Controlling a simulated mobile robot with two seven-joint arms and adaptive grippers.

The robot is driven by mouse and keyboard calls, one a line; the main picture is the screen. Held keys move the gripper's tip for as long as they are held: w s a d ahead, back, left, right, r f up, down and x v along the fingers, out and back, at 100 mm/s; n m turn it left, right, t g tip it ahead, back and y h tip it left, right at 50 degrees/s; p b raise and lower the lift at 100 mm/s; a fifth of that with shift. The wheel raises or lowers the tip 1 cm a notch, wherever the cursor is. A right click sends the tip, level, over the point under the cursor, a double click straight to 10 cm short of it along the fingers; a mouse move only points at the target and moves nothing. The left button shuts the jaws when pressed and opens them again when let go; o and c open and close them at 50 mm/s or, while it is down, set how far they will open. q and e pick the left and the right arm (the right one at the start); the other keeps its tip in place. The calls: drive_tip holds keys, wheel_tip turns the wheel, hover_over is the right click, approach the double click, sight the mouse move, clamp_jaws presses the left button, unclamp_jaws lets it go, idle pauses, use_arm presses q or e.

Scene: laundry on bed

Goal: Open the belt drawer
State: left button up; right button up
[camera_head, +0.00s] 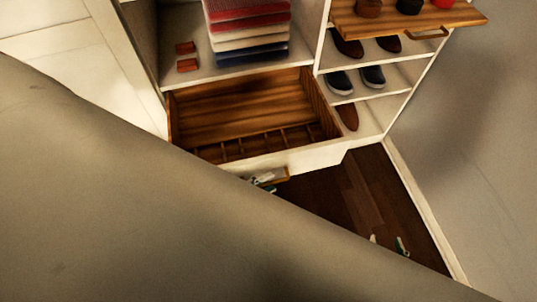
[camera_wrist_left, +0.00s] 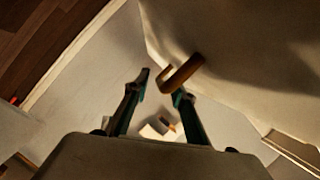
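The belt drawer (camera_head: 255,150) is pulled out of the white closet in the head view, showing a wooden inside with a row of small dividers. Its wooden handle (camera_head: 280,175) is on the white front. My left gripper (camera_head: 262,182) is right at the handle, mostly hidden by a large beige shape. In the left wrist view my left gripper's fingers (camera_wrist_left: 161,86) are spread apart, with the handle (camera_wrist_left: 183,72) at the right fingertip, not clamped. My right gripper (camera_head: 388,243) shows only its fingertips, apart and empty, over the dark floor.
Shoes stand on shelves (camera_head: 385,82) at the right, under a pulled-out wooden tray (camera_head: 410,22). A large beige surface (camera_head: 150,215) blocks the lower left. Dark wood floor (camera_head: 345,200) is clear.

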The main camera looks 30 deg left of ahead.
use_arm(q)
drive_tip(key=v, duration=1.1)
drive_tip(key=shift+w, duration=0.1)
